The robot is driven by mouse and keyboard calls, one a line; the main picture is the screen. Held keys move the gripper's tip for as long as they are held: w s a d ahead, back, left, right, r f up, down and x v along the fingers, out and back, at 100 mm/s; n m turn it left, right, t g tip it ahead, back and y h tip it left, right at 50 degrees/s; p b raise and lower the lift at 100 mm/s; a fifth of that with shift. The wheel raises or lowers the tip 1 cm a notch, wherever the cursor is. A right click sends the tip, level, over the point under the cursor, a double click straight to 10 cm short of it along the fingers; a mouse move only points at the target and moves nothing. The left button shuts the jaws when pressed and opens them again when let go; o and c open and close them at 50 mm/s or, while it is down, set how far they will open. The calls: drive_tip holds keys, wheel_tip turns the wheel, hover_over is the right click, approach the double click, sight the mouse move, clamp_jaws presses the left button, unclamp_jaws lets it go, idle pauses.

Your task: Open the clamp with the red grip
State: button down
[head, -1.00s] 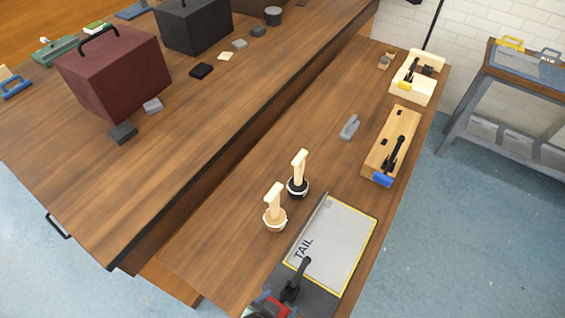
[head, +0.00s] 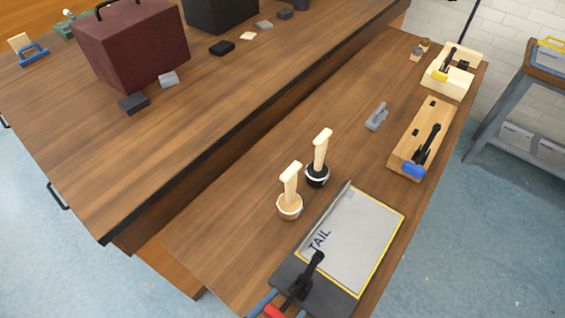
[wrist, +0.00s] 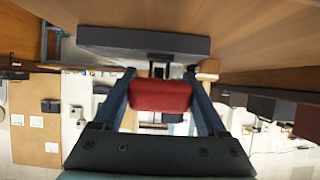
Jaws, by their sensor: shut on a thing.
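The clamp with the red grip is at the bottom of the head view, its black lever (head: 308,275) on the dark grey end of the board marked TAIL (head: 350,240). Its red grip (head: 274,311) is at the picture's bottom edge. In the wrist view the red grip (wrist: 160,95) lies between the two blue fingers of my gripper (wrist: 158,84), which is shut on it. The blue fingers (head: 262,302) also show at the bottom of the head view. Most of my gripper is out of that view.
Two wooden-handled tools (head: 290,192) stand upright left of the board. Farther along the bench are a grey block (head: 376,117), a wooden block with a blue-grip clamp (head: 414,168) and a yellow-grip clamp (head: 440,76). Bare bench lies left of the tools.

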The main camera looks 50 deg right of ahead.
unclamp_jaws()
idle(0.5)
drive_tip(key=w+v, duration=0.1)
drive_tip(key=v, duration=1.2)
drive_tip(key=shift+s, duration=0.5)
drive_tip(key=shift+d, duration=0.1)
